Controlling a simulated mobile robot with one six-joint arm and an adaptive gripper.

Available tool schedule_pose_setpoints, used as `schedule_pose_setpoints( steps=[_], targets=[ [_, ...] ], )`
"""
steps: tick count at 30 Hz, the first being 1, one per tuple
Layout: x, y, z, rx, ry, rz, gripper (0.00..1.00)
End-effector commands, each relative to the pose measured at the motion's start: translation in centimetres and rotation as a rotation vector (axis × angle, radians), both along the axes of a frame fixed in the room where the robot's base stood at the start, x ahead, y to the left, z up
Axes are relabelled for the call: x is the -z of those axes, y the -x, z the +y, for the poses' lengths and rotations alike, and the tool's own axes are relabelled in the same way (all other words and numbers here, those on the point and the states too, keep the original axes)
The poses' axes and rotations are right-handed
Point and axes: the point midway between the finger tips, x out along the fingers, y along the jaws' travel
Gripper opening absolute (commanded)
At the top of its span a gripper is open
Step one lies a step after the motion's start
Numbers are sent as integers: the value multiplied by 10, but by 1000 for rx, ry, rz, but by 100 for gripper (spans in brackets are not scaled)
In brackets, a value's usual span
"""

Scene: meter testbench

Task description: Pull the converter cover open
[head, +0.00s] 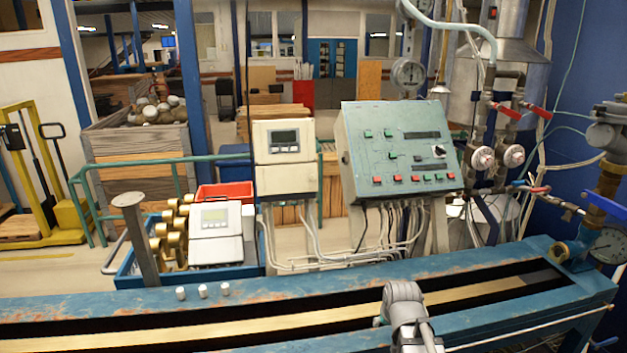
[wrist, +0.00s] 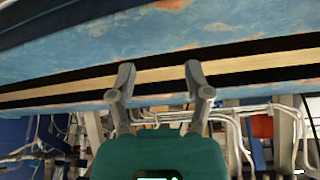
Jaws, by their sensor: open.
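A cream converter box (head: 284,142) with a small dark display stands on a post behind the bench in the head view. A plain lower panel (head: 287,181) sits directly below it and looks closed. Which part is the cover, I cannot tell for sure. In the wrist view my gripper (wrist: 158,72) is open, with its two grey fingers spread and nothing between them. The blue bench (wrist: 225,38) lies beyond the fingertips. The converter cannot be made out in the wrist view. In the head view a grey part of my arm shows over the bench, well apart from the converter.
A green control panel (head: 398,150) with buttons stands right of the converter, cables hanging below. A blue crate (head: 129,279) with brass fittings and a white meter (head: 215,231) is at left. The blue bench (head: 262,296) crosses the front, with small white caps (head: 203,291) on it.

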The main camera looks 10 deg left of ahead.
Motion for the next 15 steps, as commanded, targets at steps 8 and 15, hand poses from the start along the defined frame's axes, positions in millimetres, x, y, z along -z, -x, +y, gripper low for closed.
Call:
schedule_pose_setpoints(
  steps=[8, 15],
  targets=[
    [-33, -88, 47, -60, -40, -369, 64],
    [-78, -144, 91, -104, -88, -688, 64]
  ],
)
